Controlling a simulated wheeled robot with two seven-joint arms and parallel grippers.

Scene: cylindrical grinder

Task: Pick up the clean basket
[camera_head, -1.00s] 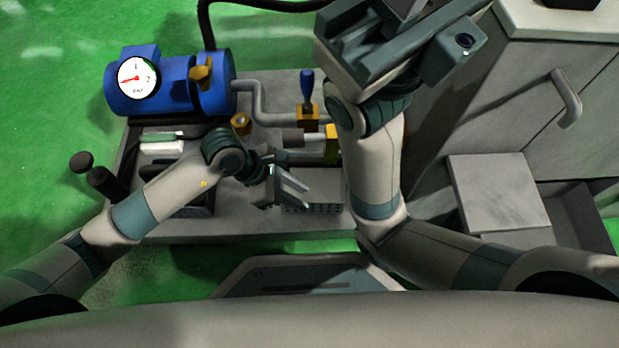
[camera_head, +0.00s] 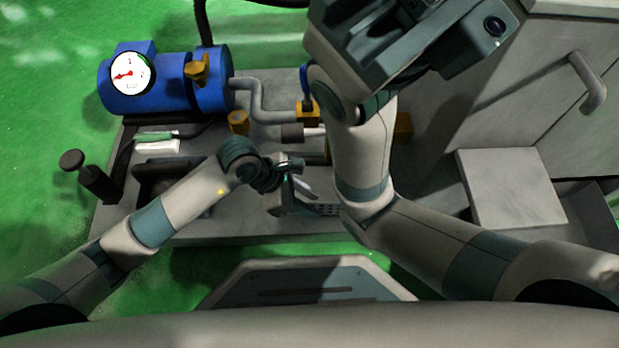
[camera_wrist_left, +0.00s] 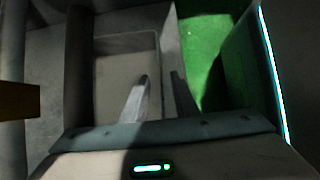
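A grey basket with small holes in its side (camera_head: 327,209) sits at the front edge of the grey bench, partly hidden by my left gripper and right arm. My left gripper (camera_head: 303,186) is at the basket's left part. In the left wrist view its two fingers (camera_wrist_left: 160,86) stand apart with nothing clearly held between them. They are over a grey box-shaped hollow (camera_wrist_left: 115,65), which looks like the basket, close to its right wall. Contact cannot be told. My right gripper's body (camera_head: 425,45) is high at the top; its fingers do not show clearly.
A blue pump with a dial (camera_head: 150,82), pipes and a blue-handled valve (camera_head: 306,88) stand at the back of the bench (camera_head: 225,222). A dark basin (camera_head: 160,180) is at left. A grey cabinet (camera_head: 500,90) stands right. Green floor is free at left.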

